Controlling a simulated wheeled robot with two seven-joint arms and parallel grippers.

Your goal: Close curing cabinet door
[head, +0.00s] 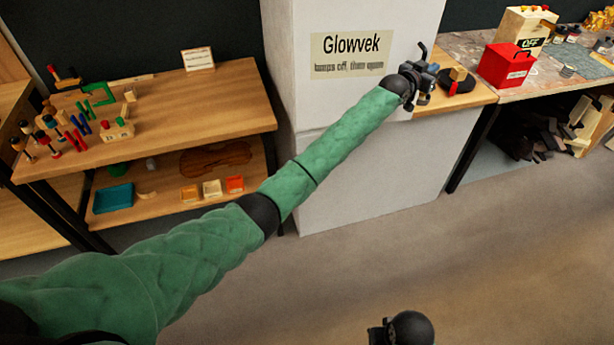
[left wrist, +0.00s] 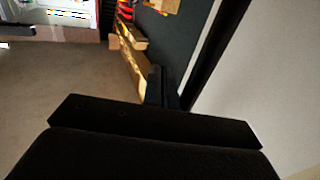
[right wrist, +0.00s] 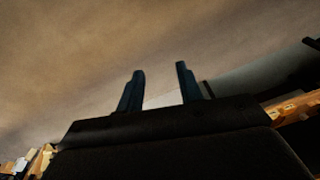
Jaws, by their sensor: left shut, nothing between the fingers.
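The curing cabinet is a tall pale grey box (head: 370,160) in the middle of the head view, with a "Glowvek" label (head: 350,52) on its upper front. The front looks flat; I cannot tell whether the door stands slightly ajar. My left gripper (head: 428,72) is at the right edge of the upper front, its arm crossing the cabinet face. In the left wrist view its fingers (left wrist: 165,88) are together and empty, beside a pale surface on the right. Any contact with the door is unclear. My right gripper (right wrist: 160,70) is open and empty, away from the cabinet.
A wooden bench (head: 215,100) with clamps and small tools stands left of the cabinet, with a violin body (head: 215,159) on its lower shelf. A bench at right carries a red box (head: 507,66) and a dark round item (head: 457,84). The floor (head: 330,270) in front is clear.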

